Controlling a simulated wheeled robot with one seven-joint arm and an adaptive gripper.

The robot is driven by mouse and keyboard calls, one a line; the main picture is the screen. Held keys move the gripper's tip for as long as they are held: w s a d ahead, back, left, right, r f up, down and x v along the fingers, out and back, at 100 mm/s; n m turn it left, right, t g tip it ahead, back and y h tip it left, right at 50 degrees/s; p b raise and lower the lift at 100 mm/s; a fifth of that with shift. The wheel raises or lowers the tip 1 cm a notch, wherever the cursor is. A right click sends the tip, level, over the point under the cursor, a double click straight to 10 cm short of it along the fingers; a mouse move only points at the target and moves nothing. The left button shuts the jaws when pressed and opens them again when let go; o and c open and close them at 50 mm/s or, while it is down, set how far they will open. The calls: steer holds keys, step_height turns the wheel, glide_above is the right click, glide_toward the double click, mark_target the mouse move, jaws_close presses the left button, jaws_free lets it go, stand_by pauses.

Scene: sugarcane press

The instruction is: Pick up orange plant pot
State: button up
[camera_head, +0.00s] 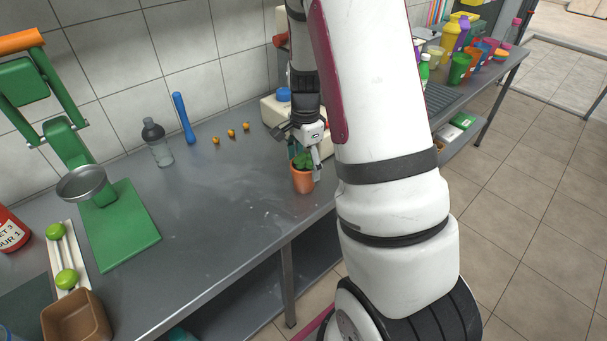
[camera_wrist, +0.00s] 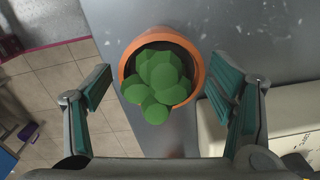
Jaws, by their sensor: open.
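The orange plant pot (camera_head: 303,184) stands upright on the grey metal table, close to its front edge, with a green plant in it. In the wrist view the pot's orange rim (camera_wrist: 196,62) surrounds the green plant (camera_wrist: 158,80) and dark soil. My gripper (camera_head: 306,150) is just above the pot, pointing down. In the wrist view my gripper (camera_wrist: 172,92) is open, one finger on each side of the pot, with gaps between the fingers and the rim. How low the fingertips reach beside the pot is hard to tell.
A white machine (camera_head: 275,110) stands close behind the pot. Several small orange-yellow items (camera_head: 231,133), a blue pestle-like tool (camera_head: 184,118) and a clear bottle (camera_head: 157,143) are farther left. A green press (camera_head: 118,222) stands at the left. The table between is clear.

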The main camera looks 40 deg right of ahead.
step_height(320, 180, down, 5)
steer(key=shift+w, duration=0.1)
steer(key=shift+c, duration=0.2)
steer(key=c, duration=1.4)
